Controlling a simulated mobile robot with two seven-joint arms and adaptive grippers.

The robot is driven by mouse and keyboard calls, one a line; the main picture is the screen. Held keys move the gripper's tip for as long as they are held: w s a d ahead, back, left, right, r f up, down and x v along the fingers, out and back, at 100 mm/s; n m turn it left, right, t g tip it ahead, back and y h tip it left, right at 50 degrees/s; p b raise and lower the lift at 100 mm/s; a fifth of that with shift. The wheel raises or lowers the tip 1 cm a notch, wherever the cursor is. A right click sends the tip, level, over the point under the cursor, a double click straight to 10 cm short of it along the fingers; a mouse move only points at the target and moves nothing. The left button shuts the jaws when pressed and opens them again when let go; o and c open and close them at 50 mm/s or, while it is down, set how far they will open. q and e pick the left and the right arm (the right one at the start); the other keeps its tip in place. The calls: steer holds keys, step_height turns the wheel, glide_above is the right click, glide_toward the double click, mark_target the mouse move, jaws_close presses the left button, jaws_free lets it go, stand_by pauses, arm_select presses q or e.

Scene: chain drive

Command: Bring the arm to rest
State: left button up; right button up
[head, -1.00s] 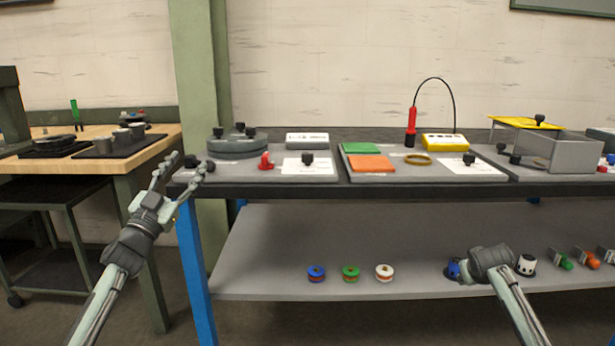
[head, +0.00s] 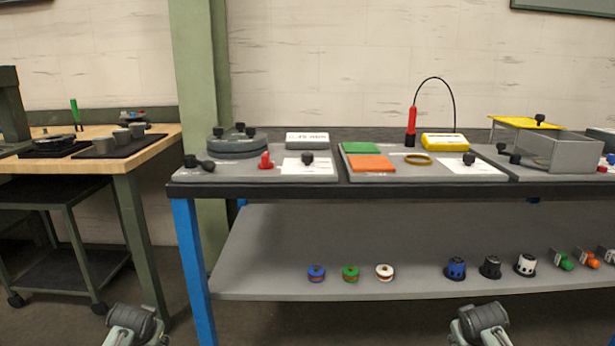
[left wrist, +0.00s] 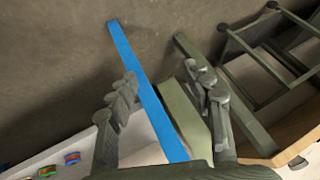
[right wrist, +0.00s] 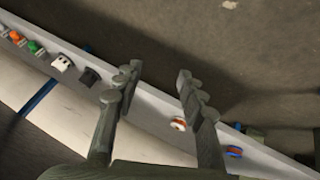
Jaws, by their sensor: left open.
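My left arm (head: 135,325) shows only as a wrist part at the bottom edge of the head view, left of the bench. In the left wrist view my left gripper (left wrist: 165,90) is open with nothing between its fingers; the bench's blue leg is seen beyond it. My right arm (head: 480,325) shows at the bottom edge of the head view, in front of the lower shelf. In the right wrist view my right gripper (right wrist: 157,80) has its fingers spread apart and empty, with the shelf and floor beyond.
The grey bench (head: 260,192) carries trays with a yellow box (head: 438,141), a red probe (head: 411,120) and a metal box (head: 575,155). Its lower shelf (head: 330,235) holds coloured spools (head: 350,273) and several small parts. A wooden table (head: 150,152) stands left. Floor shows between.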

arm_select(q)
steer(key=s+d+f+g, duration=0.1)
steer(key=s+d+f, duration=0.2)
steer(key=s, duration=0.7)
steer(key=s+d+f+g+h, duration=0.1)
steer(key=s+d+f, duration=0.3)
steer(key=s, duration=0.7)
steer(key=s+d+f+g+h, duration=0.1)
steer(key=s+d+f, duration=0.2)
steer(key=s, duration=0.8)
step_height(320, 180, down, 3)
steer(key=shift+s+d+r+m, duration=0.15)
steer(key=shift+d+r+m, duration=0.1)
steer(key=shift+m, duration=0.15)
arm_select(e)
steer(key=s+a+f+g, duration=0.1)
steer(key=s+a+f, duration=0.2)
steer(key=s, duration=0.7)
steer(key=s+a+f+g+y, duration=0.1)
steer(key=s+a+f, duration=0.3)
steer(key=s, duration=0.7)
steer(key=s+a+f+g+y, duration=0.1)
steer(key=s+a+f, duration=0.2)
steer(key=s, duration=0.8)
step_height(320, 180, down, 3)
steer(key=shift+s+a+r+n, duration=0.15)
steer(key=shift+a+r+n, duration=0.1)
steer(key=shift+n, duration=0.15)
arm_select(q)
steer(key=shift+f, duration=0.1)
